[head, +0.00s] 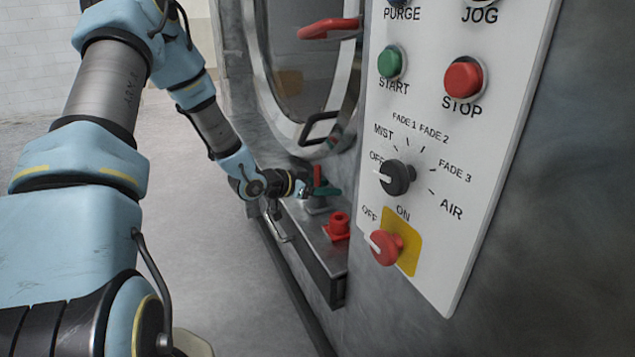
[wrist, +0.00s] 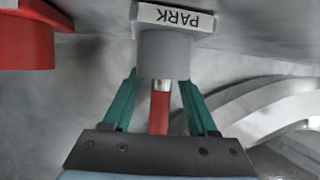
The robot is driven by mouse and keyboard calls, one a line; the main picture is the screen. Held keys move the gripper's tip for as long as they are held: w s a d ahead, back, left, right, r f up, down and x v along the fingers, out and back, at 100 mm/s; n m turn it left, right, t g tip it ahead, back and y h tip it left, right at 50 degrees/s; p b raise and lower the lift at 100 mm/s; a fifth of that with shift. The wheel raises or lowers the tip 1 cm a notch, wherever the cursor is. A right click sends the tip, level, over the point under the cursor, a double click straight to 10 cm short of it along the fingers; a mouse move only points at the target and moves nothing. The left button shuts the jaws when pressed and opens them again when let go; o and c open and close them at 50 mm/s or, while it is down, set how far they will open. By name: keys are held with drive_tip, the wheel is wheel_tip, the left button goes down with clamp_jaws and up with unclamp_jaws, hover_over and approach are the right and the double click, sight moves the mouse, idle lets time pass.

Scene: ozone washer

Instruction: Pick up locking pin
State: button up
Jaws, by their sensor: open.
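The locking pin (wrist: 159,112) has a red handle and a short silver shank. In the wrist view its silver end meets a grey round socket (wrist: 165,52) beside a PARK label (wrist: 175,17). My gripper (wrist: 160,82) is open, with one green finger on each side of the pin and visible gaps between. The fingertips reach close to the socket; I cannot tell if they touch it. In the head view my gripper (head: 318,190) is at the ledge below the round door, and the red pin top (head: 318,172) shows just beyond it.
A red socket (head: 338,225) stands nearer on the metal ledge (head: 318,247); a red block (wrist: 27,38) is at left in the wrist view. The white control panel (head: 440,130) rises at the right. The round door (head: 310,75) has a red handle (head: 328,29). The floor at left is clear.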

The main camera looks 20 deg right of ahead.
drive_tip(key=shift+d, duration=0.1)
clamp_jaws()
idle(0.4)
